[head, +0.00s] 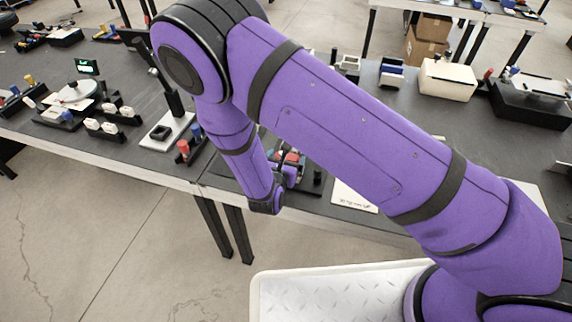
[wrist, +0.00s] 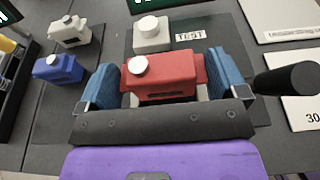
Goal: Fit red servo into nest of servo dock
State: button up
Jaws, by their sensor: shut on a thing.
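The red servo (wrist: 165,76), with a white round horn on top, sits between the two blue finger pads of my gripper (wrist: 163,78) in the wrist view. The pads press on its left and right ends. In the head view, a small red part of it (head: 292,157) shows beside my gripper (head: 287,172), mostly behind my arm. A dark base plate (wrist: 221,62) with a TEST label lies under and behind the servo and carries a white servo-like block (wrist: 151,36). The nest cannot be made out; the servo's underside is hidden by my gripper.
A blue servo (wrist: 58,69) and a white servo (wrist: 70,31) stand to the left in the wrist view. A black cylindrical handle (wrist: 287,80) sticks in close at the right. A white sheet (wrist: 300,112) lies beyond it. The table's front edge (head: 120,160) runs below my gripper.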

jog(key=shift+f, duration=1.15)
jog(key=o, duration=0.8)
jog(key=shift+f, duration=0.1)
jog(key=v, duration=1.2)
jog(key=shift+d, duration=0.1)
